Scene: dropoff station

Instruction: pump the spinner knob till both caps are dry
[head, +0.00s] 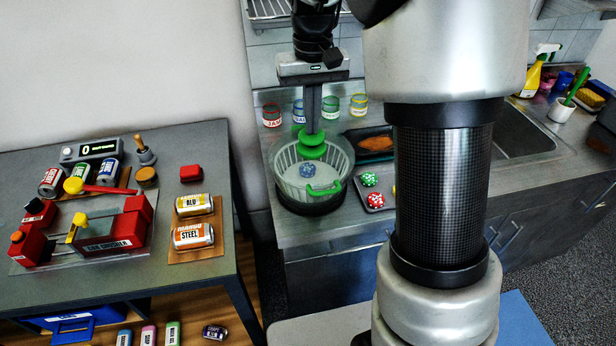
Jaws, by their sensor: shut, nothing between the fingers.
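The spinner (345,170) is a clear, ribbed bowl on a dark base at the counter's front left. Its green knob (313,149) stands above the middle of the bowl, and a green lever (324,188) shows at its front. A blue patterned cap (308,170) shows inside the bowl; a second cap in there cannot be made out. My gripper (312,130) points straight down with its fingers shut and empty. Its tips are at the top of the green knob; whether they touch it I cannot tell.
A small dark tray (388,206) right of the spinner holds a green cap (370,179) and a red cap (375,200); my arm hides part of it. Several labelled jars (271,116) stand behind. A brown-filled tray (374,144) lies back right. A can-crusher table (70,215) stands left.

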